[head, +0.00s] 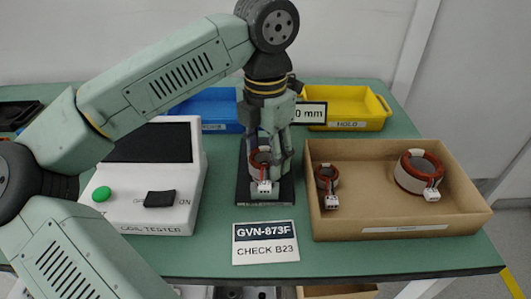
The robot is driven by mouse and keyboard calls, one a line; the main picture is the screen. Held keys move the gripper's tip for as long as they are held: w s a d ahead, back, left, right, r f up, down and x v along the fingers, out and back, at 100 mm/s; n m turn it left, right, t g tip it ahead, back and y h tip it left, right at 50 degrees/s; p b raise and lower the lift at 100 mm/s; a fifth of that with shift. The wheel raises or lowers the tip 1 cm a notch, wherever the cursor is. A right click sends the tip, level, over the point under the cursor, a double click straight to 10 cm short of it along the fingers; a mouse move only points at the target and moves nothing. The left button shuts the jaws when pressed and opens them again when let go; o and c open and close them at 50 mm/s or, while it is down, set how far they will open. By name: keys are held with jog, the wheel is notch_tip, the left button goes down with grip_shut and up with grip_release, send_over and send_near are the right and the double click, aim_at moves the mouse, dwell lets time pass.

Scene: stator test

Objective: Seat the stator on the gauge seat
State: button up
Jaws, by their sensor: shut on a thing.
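My gripper (268,150) points down at the middle of the table and is shut on a stator (260,163). This stator is a ring with reddish-brown windings, and its wires end in a white connector hanging at the front. The gauge (286,191) is a black stand with a dark base plate, directly below and behind the held stator. My gripper and the stator hide most of its middle, so the seat itself is hidden. I cannot tell whether the stator touches it.
A cardboard box (405,233) at right holds a small stator (327,177) and a larger one (419,172). A white coil tester (150,213) stands left. A GVN-873F card (265,243) lies in front. Blue (215,105) and yellow (350,103) bins stand behind.

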jog(key=shift+f, duration=0.1)
jog(key=o, duration=1.5)
jog(key=shift+o, duration=0.2)
notch_tip(320, 180, up, 12)
